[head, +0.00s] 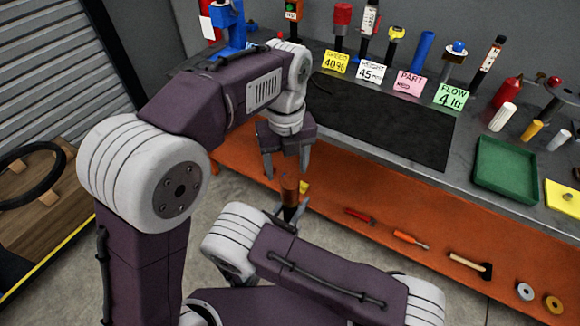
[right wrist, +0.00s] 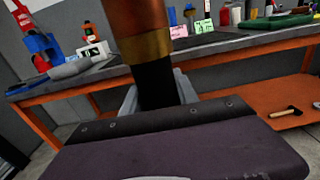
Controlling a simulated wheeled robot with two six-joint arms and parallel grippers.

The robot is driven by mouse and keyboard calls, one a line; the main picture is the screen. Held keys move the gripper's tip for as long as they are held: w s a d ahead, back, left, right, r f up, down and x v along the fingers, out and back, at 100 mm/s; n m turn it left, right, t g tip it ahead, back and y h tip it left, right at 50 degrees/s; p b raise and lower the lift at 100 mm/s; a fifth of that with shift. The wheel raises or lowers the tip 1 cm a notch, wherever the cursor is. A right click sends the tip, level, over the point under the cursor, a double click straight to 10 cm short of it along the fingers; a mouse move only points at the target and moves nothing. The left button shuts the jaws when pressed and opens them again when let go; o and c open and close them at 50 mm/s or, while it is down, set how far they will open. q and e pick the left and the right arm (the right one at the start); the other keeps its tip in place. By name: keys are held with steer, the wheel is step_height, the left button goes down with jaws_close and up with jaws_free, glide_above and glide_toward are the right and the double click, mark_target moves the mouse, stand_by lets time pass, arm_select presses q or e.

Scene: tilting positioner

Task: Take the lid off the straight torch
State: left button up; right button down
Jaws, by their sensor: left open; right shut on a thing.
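A torch-like piece (head: 289,186), copper-brown, stands about upright in my right gripper (head: 286,214), in front of the bench. In the right wrist view its copper body (right wrist: 137,15), brass band and black lower part show; its top is cut off there. My right gripper's fingers (right wrist: 158,94) are shut on the black part. My left gripper (head: 286,168) is open, pointing down just above the piece, with its fingertips either side of the top end. I cannot tell whether they touch it, or where a lid meets the body.
The bench carries a black mat (head: 380,120), a green tray (head: 506,168), label cards and several upright tools and bottles along the back. The orange lower shelf (head: 350,190) holds a hammer (head: 470,265), a screwdriver (head: 410,240) and rings. The mat is clear.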

mark_target(289, 182)
arm_select(q)
steer(key=shift+s+d, duration=0.35)
step_height(289, 182, down, 8)
steer(key=shift+f, duration=0.1)
